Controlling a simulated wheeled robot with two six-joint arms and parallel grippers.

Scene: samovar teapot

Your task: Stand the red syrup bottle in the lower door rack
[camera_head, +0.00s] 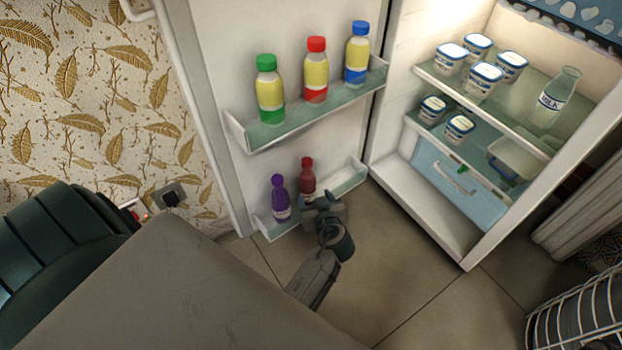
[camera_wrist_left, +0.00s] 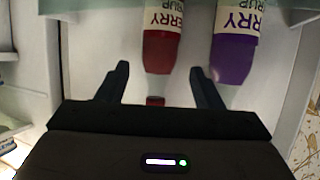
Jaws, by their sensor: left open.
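The red syrup bottle (camera_head: 307,183), with a dark red cap and pale label, appears to stand upright in the lower door rack (camera_head: 348,180), right of the purple bottle. My left gripper (camera_head: 318,205) is in front of it and hides part of its lower end. In the left wrist view the picture is upside down. There the red bottle (camera_wrist_left: 160,50) lies between the two spread fingers of my left gripper (camera_wrist_left: 160,75), with gaps on both sides. Its base is hidden. My right gripper is out of view.
A purple syrup bottle (camera_head: 279,197) stands close to the left; it also shows in the left wrist view (camera_wrist_left: 233,55). The upper door rack (camera_head: 290,125) holds green-, red- and blue-capped bottles above. The open fridge (camera_head: 425,195) is to the right. Bare floor (camera_head: 400,250) lies in front.

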